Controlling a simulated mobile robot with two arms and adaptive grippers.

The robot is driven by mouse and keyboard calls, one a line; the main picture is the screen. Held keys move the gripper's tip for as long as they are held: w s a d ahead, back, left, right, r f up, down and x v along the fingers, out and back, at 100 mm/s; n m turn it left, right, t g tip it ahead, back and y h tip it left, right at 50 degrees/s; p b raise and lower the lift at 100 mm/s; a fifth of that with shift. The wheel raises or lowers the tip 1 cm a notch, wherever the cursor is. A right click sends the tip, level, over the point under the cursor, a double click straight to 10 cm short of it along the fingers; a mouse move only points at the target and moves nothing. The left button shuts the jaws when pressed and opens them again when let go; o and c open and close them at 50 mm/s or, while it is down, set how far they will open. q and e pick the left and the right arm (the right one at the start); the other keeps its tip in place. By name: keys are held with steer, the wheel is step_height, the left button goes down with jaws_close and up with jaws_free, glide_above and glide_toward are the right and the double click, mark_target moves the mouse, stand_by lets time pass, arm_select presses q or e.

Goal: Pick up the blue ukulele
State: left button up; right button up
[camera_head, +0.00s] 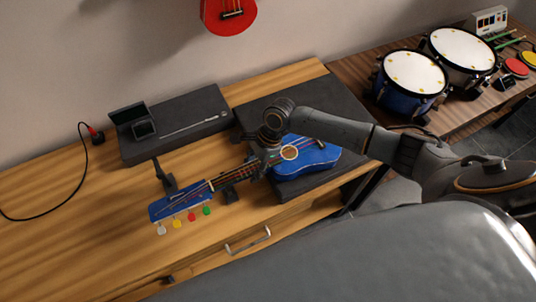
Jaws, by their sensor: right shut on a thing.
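The blue ukulele (308,157) lies on the wooden desk, its body over a dark flat case and its neck pointing to the lower left. Its blue headstock (167,208) has white, yellow, red and green tuning pegs. My right arm comes in from the right, and my right gripper (262,163) is at the ukulele's neck, close to where it joins the body. The gripper is shut on the ukulele; its fingertips are partly hidden by the wrist. A dark stand piece (164,177) is beside the neck. My left gripper is not in view.
A dark closed case (175,125) with a small open box on it lies at the back left. A red ukulele (229,14) hangs on the wall. Two drums (411,82) stand on the right table. A black cable (60,210) lies at the left, where the desk is mostly clear.

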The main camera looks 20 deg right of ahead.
mark_target(249, 168)
steer(key=shift+r, duration=0.15)
steer(key=shift+w+r, duration=0.1)
steer(key=shift+r, duration=0.15)
step_height(249, 168, up, 2)
steer(key=shift+r+b, duration=0.15)
steer(key=shift+b, duration=0.45)
steer(key=s+a+r, duration=0.6)
steer(key=s+r, duration=0.4)
steer(key=s, duration=0.2)
step_height(249, 168, up, 10)
steer(key=p, duration=1)
steer(key=shift+s, duration=0.3)
steer(key=shift+a, duration=0.1)
